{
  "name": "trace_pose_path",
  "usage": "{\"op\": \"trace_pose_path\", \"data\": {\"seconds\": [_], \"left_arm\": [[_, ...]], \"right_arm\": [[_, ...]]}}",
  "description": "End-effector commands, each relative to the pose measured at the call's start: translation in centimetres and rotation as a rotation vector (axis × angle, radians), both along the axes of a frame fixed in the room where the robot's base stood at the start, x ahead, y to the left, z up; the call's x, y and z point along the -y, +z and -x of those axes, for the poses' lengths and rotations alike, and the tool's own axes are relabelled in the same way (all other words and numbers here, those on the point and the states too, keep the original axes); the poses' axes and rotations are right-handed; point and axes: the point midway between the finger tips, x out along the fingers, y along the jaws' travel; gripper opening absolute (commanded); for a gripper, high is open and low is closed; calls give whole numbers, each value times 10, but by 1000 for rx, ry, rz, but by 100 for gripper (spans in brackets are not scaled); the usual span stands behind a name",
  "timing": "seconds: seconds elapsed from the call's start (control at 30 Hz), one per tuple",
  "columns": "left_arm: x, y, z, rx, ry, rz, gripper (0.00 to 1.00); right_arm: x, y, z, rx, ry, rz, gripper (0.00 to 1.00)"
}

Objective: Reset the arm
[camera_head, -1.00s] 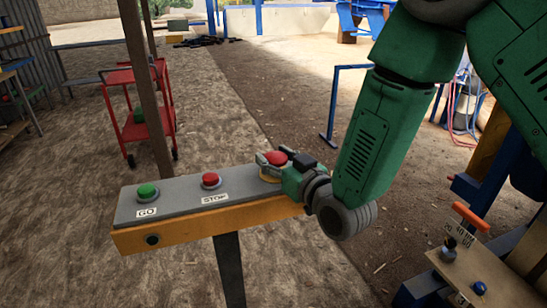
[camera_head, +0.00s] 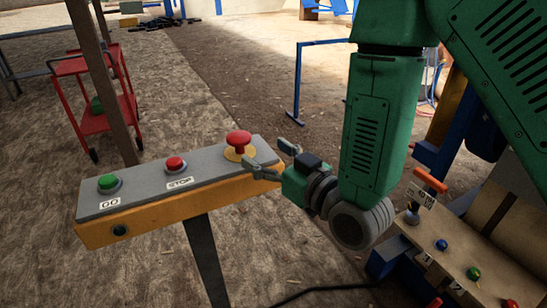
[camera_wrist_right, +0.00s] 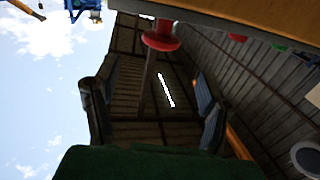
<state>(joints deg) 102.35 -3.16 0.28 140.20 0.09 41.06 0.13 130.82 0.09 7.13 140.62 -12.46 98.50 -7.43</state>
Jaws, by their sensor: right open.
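My right gripper (camera_head: 272,158) is open and empty, just right of the large red mushroom button (camera_head: 238,140) on the control panel (camera_head: 212,167). Its two fingers are spread apart, with the near one over the panel's right end. In the right wrist view the open fingers (camera_wrist_right: 153,108) frame a dark roofed structure, and the red button (camera_wrist_right: 160,38) shows upside down above and between them. My right arm is green and comes in from the upper right. My left gripper is not in view.
A second panel (camera_head: 455,240) with a lever and small buttons stands at lower right. A red cart (camera_head: 95,105) and a blue rail (camera_head: 298,80) stand behind. Open ground lies between.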

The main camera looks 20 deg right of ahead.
Motion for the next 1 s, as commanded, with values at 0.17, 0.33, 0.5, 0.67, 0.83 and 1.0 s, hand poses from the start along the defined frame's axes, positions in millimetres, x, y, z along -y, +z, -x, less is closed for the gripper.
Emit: {"op": "trace_pose_path", "data": {"seconds": [0.17,0.33,0.5,0.67,0.83,1.0], "left_arm": [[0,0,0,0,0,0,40],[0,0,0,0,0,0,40],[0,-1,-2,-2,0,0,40],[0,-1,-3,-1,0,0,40],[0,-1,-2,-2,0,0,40],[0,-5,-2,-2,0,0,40]], "right_arm": [[6,-1,18,-1,-1,0,66],[7,0,21,0,-1,0,66],[7,0,21,0,-1,0,66],[6,0,21,0,0,0,66],[8,-21,23,-65,-5,16,66],[19,-114,45,-372,-30,80,66]]}}
